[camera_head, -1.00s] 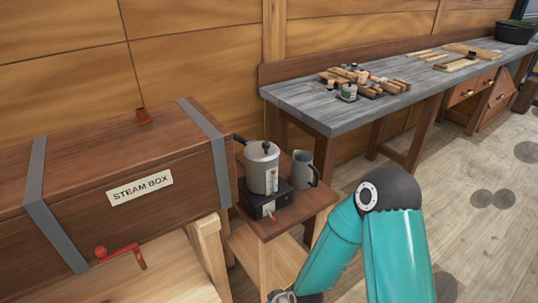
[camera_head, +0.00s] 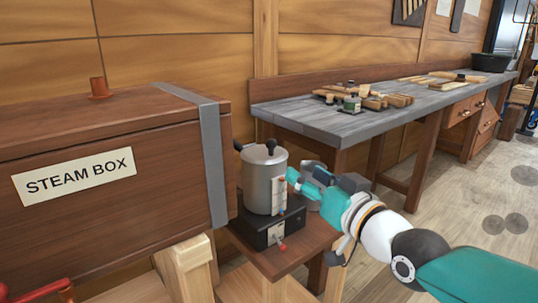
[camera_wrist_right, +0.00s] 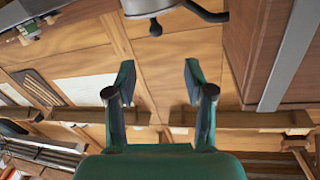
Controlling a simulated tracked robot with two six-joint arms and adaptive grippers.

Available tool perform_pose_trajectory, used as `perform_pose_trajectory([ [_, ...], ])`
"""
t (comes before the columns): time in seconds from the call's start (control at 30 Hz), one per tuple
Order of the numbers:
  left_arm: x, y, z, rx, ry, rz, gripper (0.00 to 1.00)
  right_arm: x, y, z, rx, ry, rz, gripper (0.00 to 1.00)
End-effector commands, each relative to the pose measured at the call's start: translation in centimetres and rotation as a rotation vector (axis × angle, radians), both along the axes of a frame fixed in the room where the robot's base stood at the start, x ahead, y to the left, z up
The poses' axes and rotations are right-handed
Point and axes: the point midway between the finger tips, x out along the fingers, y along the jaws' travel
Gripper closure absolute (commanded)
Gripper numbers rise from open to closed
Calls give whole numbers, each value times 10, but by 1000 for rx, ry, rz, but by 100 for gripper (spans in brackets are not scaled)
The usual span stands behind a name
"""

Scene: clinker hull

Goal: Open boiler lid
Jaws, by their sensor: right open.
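The boiler (camera_head: 262,190) is a grey metal pot on a black burner base (camera_head: 270,229), beside the steam box. Its lid (camera_head: 264,155) lies flat on top, with a black knob (camera_head: 271,145) and a dark handle at the left. My right gripper (camera_head: 294,178) is open just right of the boiler's upper part, below the knob's height; I cannot tell if it touches. In the right wrist view my open jaws (camera_wrist_right: 158,78) hold nothing, and the lid (camera_wrist_right: 148,8) with its knob shows at the top edge. My left gripper is out of view.
The steam box (camera_head: 110,150) stands close on the left. The small wooden stand (camera_head: 280,262) carries the boiler. A workbench (camera_head: 340,125) with wood pieces runs behind; open floor lies at right.

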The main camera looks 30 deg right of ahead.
Motion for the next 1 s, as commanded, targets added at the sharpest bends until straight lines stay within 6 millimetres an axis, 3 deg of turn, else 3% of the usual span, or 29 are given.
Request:
perform_pose_trajectory([
  [0.27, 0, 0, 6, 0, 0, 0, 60, 34, -12, 0, 0, 5, -20, 47],
  [0.7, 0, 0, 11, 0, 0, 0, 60, 123, -25, 0, -1, 5, -25, 47],
  [1.0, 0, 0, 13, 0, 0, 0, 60, 152, -29, 0, 0, 2, -26, 47],
])
